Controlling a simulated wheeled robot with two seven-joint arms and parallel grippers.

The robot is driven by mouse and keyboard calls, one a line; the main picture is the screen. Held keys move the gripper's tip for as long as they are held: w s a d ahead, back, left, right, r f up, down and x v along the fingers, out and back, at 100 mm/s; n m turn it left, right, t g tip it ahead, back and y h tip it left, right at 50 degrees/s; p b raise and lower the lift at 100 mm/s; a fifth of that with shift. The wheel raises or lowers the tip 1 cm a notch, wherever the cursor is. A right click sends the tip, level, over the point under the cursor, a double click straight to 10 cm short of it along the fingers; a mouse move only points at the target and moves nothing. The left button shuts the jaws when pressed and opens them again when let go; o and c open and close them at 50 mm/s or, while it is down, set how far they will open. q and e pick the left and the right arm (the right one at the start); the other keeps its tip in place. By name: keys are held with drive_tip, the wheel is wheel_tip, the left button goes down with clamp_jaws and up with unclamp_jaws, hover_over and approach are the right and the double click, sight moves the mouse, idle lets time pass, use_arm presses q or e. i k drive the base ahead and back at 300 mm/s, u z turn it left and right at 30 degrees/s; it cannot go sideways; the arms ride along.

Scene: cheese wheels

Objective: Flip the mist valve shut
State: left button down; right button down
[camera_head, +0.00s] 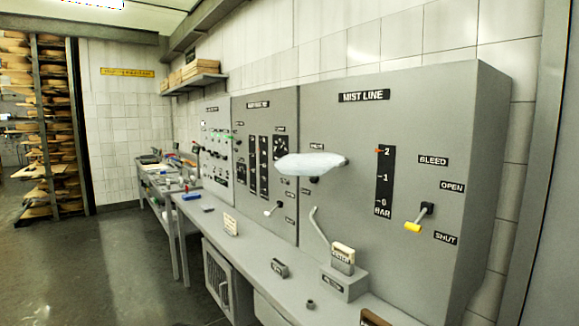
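The grey MIST LINE panel (345,215) stands at the right. A yellow-tipped lever (413,227) sticks out from it below the BLEED label (433,160), with OPEN (452,187) above right and SHUT (446,238) below right. The lever slants down to the left from a dark mount. A pale, cloudy elongated shape (308,163) covers a fitting left of the gauge, under a small label I cannot read; I cannot tell whether it is mist or a cover. The gauge (385,185) has a red pointer at 2. Neither of my grippers is in view.
A grey bench (240,255) runs below the panels. It holds a box with a cream-topped block (343,255), a bent rod (319,228), a cream card (230,225) and small dark parts. Another panel (265,190) stands left. Cheese shelves (55,130) are far left; open floor (115,260) lies left.

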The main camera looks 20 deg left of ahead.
sight(306, 174)
drive_tip(key=u, duration=2.3)
drive_tip(key=i, duration=2.3)
drive_tip(key=z, duration=2.15)
